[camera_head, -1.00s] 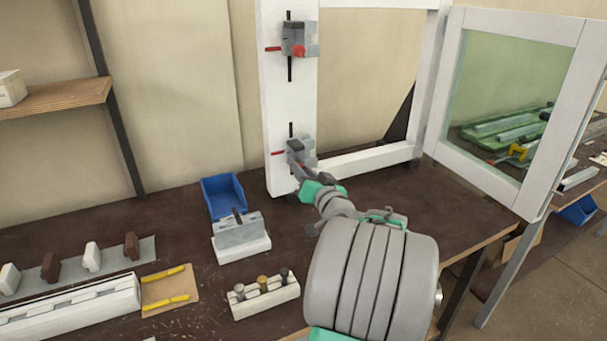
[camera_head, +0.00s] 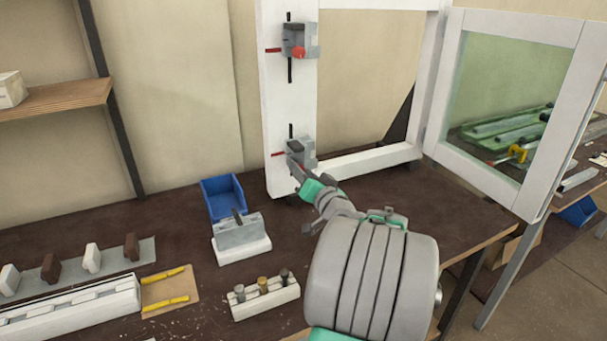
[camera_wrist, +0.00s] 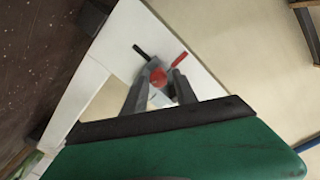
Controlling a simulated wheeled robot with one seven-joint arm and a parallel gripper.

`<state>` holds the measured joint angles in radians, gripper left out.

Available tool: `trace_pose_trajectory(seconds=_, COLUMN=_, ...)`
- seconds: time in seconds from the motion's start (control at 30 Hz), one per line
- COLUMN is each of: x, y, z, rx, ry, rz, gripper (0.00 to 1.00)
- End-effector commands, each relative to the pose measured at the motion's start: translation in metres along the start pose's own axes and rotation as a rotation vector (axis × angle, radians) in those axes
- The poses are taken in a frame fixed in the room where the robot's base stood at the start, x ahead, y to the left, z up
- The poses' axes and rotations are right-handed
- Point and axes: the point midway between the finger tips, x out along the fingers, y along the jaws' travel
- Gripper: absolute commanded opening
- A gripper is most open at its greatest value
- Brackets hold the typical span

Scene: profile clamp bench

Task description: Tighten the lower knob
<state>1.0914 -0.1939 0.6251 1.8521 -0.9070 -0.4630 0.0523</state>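The lower clamp (camera_head: 302,152) is a grey block on the white frame's upright, with a black bar and a red rod. Its red knob (camera_wrist: 158,77) shows in the wrist view between my gripper's two grey fingers. My gripper (camera_wrist: 160,80) looks open, with a finger on either side of the knob and a small gap visible. I cannot tell whether either fingertip touches it. In the head view my gripper (camera_head: 296,168) is at the lower clamp and hides its knob. The upper clamp (camera_head: 298,40) has a red knob facing out, with nothing near it.
A white-framed glazed panel (camera_head: 515,100) stands at an angle on the right. A blue bin (camera_head: 223,197), a grey block on a white base (camera_head: 240,238) and a white holder with pegs (camera_head: 264,298) stand on the dark bench left of my arm.

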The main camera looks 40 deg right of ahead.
Motion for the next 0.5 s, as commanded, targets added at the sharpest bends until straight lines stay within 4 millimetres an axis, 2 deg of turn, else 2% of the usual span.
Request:
trace_pose_trajectory(seconds=0.13, x=0.0, y=0.0, z=0.0, rx=-0.001, ry=0.0, rz=0.001, gripper=0.46)
trace_pose_trajectory(seconds=0.37, x=-0.001, y=0.001, z=0.0, rx=-0.001, ry=0.001, rz=0.001, gripper=0.46)
trace_pose_trajectory(seconds=0.5, x=-0.017, y=0.002, z=-0.001, rx=0.0, ry=0.004, rz=0.004, gripper=0.46)
